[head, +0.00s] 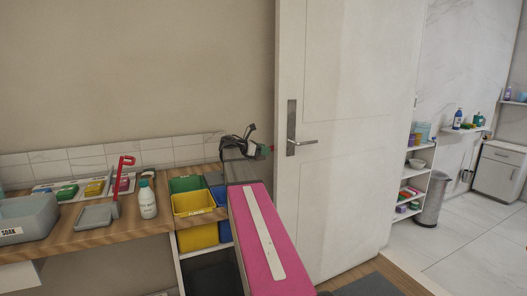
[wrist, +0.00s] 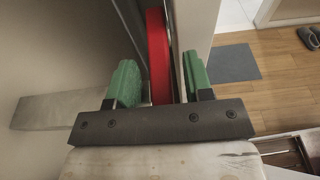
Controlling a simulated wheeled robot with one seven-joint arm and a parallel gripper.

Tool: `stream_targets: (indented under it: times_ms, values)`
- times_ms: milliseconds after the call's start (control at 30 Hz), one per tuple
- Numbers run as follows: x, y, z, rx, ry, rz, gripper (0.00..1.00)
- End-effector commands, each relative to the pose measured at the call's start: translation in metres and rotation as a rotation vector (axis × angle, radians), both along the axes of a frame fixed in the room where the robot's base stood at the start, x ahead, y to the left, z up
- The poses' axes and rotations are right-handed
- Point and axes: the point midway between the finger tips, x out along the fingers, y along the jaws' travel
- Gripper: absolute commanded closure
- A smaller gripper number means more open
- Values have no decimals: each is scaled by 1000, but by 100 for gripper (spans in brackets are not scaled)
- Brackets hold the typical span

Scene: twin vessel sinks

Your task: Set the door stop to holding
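The white door (head: 345,150) stands open in the head view, with a metal lever handle (head: 302,143) on a dark plate. My gripper (head: 262,151) is at the door's left edge, in front of the wall, and mostly hidden by its own parts. In the wrist view my gripper (wrist: 160,84) has its two green fingers apart. A red upright bar (wrist: 158,55) lies between them, nearer the left finger, with a gap on the right. It may be the door stop; its full shape and setting are hidden. I see no clear grip on it.
Yellow bins (head: 193,202) stand beside my arm. Beyond the door are shelves (head: 425,180) and open tiled floor. A grey mat (wrist: 232,62) lies on wood flooring.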

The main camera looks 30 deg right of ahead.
Motion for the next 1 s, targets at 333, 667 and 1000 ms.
stream_targets:
  times_ms: [333,667,1000]
  values:
    - [2,42,9,0,0,2,53]
    - [6,93,22,0,0,1,53]
    - [6,105,24,0,0,-1,53]
